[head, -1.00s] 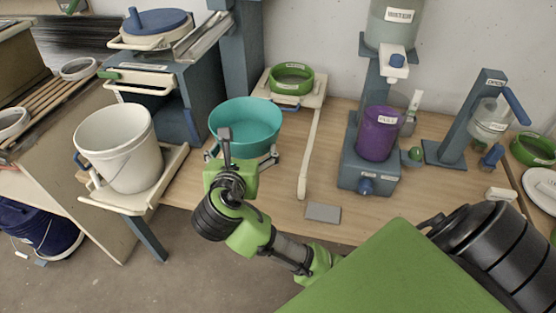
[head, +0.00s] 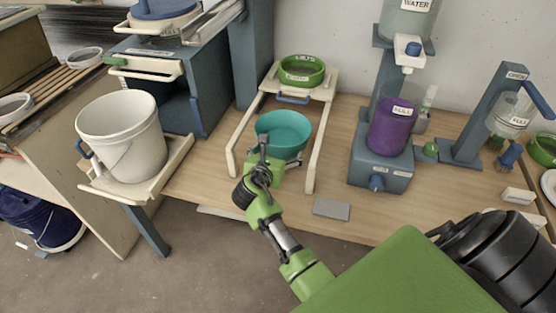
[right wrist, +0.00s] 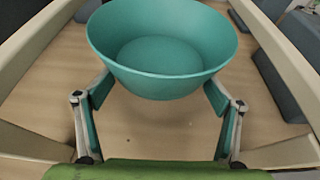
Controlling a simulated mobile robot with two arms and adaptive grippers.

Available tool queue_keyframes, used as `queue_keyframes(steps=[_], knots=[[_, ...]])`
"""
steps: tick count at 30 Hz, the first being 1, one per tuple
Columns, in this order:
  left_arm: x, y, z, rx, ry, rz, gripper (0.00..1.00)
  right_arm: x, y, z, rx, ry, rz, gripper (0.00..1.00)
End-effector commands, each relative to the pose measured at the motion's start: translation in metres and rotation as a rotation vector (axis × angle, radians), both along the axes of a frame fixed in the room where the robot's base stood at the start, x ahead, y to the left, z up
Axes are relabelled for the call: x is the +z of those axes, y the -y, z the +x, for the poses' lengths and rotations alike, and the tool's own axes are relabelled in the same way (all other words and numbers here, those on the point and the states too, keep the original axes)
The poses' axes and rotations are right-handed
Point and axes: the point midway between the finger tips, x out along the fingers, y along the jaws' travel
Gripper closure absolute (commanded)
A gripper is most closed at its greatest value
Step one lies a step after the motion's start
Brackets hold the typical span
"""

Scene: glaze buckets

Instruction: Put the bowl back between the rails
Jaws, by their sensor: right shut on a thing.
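The teal bowl (head: 284,130) is upright and empty between the two cream rails of a frame on the bench. The left rail (head: 245,127) and the right rail (head: 319,140) run out toward the front from the frame's back. My right gripper (head: 280,160) is shut on the bowl from the front. In the right wrist view the bowl (right wrist: 162,82) sits between my two fingers (right wrist: 158,97), with a rail along each side. I cannot tell if its hidden base touches the bench. My left gripper is not in view.
A green ring-like dish (head: 302,72) sits at the back of the frame. A white bucket (head: 122,135) stands on a holder to the left. A purple container (head: 389,126) on a blue stand is to the right. A grey plate (head: 331,209) lies near the bench's front edge.

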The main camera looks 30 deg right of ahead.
Motion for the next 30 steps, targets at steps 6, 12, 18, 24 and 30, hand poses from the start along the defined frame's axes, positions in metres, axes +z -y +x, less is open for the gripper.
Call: queue_keyframes(steps=[6,12,18,24,30], knots=[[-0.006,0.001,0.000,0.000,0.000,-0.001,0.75,-0.031,0.000,0.000,0.001,-0.003,-0.001,0.58],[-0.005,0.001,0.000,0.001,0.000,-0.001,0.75,-0.033,-0.001,0.000,0.002,0.001,0.000,0.58],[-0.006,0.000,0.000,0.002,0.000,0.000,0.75,-0.036,0.000,0.000,0.001,0.000,-0.001,0.58],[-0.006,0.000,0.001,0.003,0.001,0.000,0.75,-0.038,0.000,0.000,0.001,-0.001,0.000,0.00],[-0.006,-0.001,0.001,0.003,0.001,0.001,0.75,-0.036,0.000,0.000,0.001,0.000,0.001,0.00]])
